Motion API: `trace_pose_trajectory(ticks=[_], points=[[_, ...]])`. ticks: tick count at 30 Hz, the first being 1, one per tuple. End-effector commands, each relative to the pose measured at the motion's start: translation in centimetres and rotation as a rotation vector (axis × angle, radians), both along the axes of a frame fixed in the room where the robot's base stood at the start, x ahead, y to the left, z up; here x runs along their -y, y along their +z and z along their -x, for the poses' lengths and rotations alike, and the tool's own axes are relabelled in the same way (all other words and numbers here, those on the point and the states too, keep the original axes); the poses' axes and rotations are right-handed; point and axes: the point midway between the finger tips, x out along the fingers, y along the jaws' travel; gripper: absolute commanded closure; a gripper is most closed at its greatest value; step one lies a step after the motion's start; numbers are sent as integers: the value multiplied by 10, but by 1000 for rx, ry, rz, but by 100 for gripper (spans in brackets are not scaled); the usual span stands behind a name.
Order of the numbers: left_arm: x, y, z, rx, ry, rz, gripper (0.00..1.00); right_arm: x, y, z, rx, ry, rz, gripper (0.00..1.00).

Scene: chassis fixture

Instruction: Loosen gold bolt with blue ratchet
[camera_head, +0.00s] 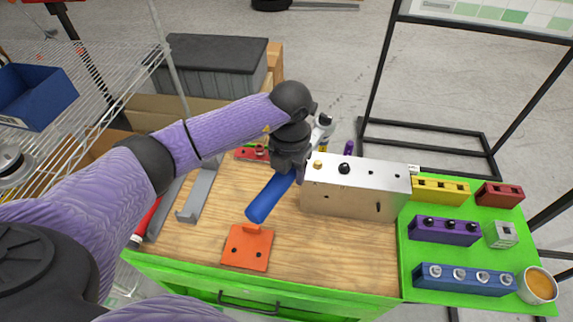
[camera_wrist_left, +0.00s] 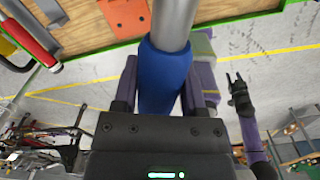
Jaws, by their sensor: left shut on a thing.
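The blue ratchet (camera_head: 268,200) has a blue handle and a silver head (camera_head: 324,122). My left gripper (camera_head: 290,170) is shut on its handle, also seen in the left wrist view (camera_wrist_left: 163,85). The handle slants toward the front left, and the head points to the back right. The gold bolt (camera_head: 318,164) stands on the top left of the silver metal block (camera_head: 345,198), beside a black bolt (camera_head: 344,168). In the head view the ratchet head shows beyond the gold bolt, apart from it.
An orange plate (camera_head: 248,248) lies at the table's front. Grey brackets (camera_head: 197,195) and a red-handled tool (camera_head: 147,222) lie at the left. Yellow (camera_head: 440,190), purple (camera_head: 444,230) and blue (camera_head: 464,279) bolt holders stand on the green right shelf. The wood front of the block is clear.

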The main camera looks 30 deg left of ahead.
Motion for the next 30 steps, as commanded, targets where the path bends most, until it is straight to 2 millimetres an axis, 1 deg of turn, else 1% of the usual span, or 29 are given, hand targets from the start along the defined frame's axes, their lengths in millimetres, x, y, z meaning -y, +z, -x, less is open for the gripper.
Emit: trace_pose_trajectory(ticks=[5,11,17,24,30], points=[[0,-1,0,2,-4,0,100,-6,-1,1,-2,1,-9,49],[0,-9,0,2,-3,1,100,-10,-8,2,-3,2,-15,49],[0,-24,0,2,-2,1,100,-5,-21,2,-6,7,-7,49],[0,-42,0,2,-2,2,100,5,-36,4,-9,11,9,49],[0,-57,0,2,-2,1,100,6,-49,5,-12,13,12,49]])
